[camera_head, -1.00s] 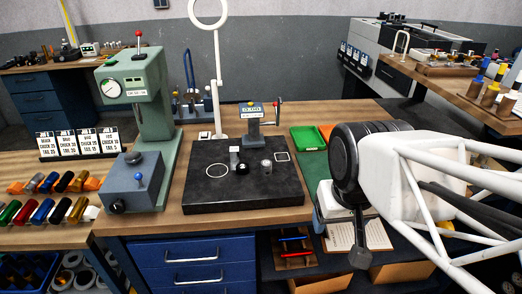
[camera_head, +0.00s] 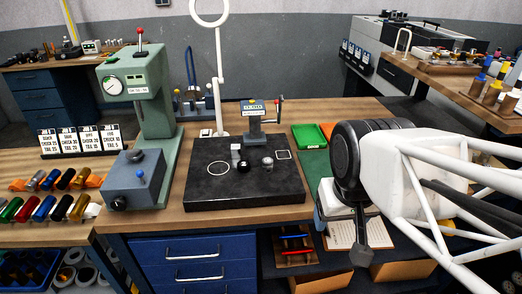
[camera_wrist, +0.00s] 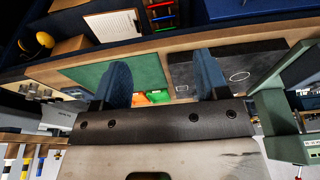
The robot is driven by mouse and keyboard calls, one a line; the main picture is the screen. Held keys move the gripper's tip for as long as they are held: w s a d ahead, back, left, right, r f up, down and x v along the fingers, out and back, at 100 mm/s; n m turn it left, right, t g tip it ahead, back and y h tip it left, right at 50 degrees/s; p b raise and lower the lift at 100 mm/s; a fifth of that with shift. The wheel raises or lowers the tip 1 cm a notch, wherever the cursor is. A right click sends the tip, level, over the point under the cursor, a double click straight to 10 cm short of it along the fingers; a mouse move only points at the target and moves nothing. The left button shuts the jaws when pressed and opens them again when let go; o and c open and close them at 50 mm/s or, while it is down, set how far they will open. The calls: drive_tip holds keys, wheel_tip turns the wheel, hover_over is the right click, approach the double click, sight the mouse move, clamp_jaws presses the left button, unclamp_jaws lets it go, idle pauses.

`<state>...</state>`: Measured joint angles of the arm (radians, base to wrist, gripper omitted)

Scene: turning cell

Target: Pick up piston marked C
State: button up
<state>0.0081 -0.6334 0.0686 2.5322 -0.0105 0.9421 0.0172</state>
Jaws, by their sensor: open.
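I cannot make out a mark C on anything in view. The cylinder may be a piston, but no letter is legible. My gripper (camera_wrist: 160,76) shows in the wrist view with two blue fingers spread apart and nothing between them. The fingers are above the bench, with a green mat (camera_wrist: 140,72) beyond them. In the head view my arm is at the right, apart from the plate.
A green press (camera_head: 150,120) stands left of the plate, beside several coloured cylinders (camera_head: 40,211) and white cards (camera_head: 83,142). A gauge stand (camera_head: 254,120) and a tall ring lamp stand (camera_head: 219,90) are behind. Green and orange trays (camera_head: 309,137) lie to the right.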

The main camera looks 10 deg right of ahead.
drive_tip(key=m+t+y, duration=0.3)
drive_tip(key=m+y, duration=0.9)
drive_tip(key=m, duration=1)
approach(268, 165)
drive_tip(key=x, duration=0.2)
drive_tip(key=shift+w+a, duration=0.15)
drive_tip(key=shift+w, duration=0.25)
drive_tip(key=shift+w+d+f+m+y, duration=0.3)
drive_tip(key=shift+w+m, duration=0.1)
drive_tip(key=shift+w, duration=0.1)
drive_tip(key=shift+a, duration=0.15)
drive_tip(key=shift+x, duration=1.2)
